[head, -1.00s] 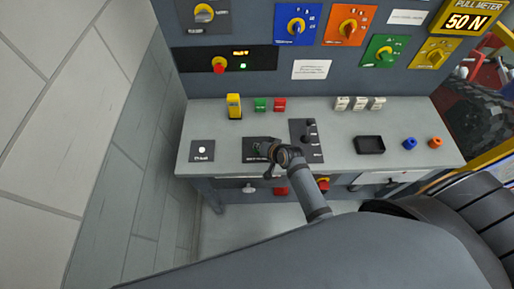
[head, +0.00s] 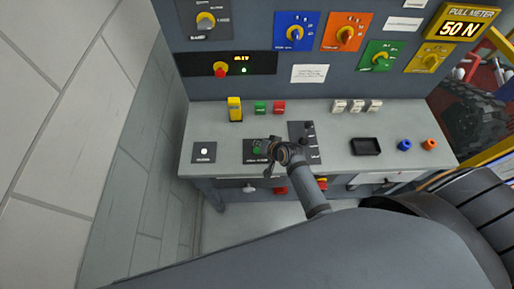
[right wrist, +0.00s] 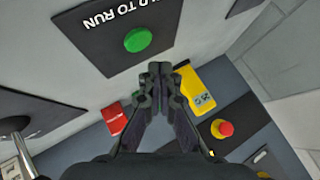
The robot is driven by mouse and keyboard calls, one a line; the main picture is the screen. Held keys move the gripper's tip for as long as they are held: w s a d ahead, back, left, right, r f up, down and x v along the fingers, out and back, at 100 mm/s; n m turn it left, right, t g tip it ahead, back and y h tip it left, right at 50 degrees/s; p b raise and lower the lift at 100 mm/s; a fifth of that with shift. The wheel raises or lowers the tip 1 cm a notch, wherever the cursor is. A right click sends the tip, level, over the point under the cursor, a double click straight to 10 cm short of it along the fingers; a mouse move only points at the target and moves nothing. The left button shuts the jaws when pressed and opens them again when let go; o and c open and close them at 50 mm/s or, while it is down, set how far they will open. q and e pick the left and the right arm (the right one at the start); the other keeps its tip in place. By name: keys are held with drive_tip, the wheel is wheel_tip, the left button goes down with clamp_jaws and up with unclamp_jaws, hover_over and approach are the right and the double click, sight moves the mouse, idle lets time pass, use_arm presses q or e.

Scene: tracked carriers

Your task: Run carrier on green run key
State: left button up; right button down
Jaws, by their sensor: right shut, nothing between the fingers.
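The green run key (head: 257,150) is a round green button on a dark plate on the console. In the right wrist view the green key (right wrist: 138,39) stands on a plate lettered "TO RUN". My right gripper (head: 271,163) is over the console, just right of the key in the head view. In the right wrist view its dark fingertips (right wrist: 160,70) are together and empty, beside the key and apart from it in the picture. Whether it touches the plate I cannot tell. The key's face is uncovered. My left gripper is not in view.
The console (head: 340,125) also bears a yellow block (head: 235,109), small green (head: 260,107) and red (head: 279,107) blocks, a black lever plate (head: 304,142) and a black tray (head: 366,146). A red knob (head: 221,69) is on the upright panel. A pull meter (head: 460,23) reads 50 N.

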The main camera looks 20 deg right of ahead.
wheel_tip(320, 180, up, 4)
drive_tip(key=p, duration=0.2)
drive_tip(key=shift+f+p, duration=0.15)
drive_tip(key=shift+p, duration=0.25)
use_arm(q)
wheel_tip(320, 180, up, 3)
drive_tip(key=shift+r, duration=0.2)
use_arm(e)
drive_tip(key=shift+f, duration=0.1)
idle(1.2)
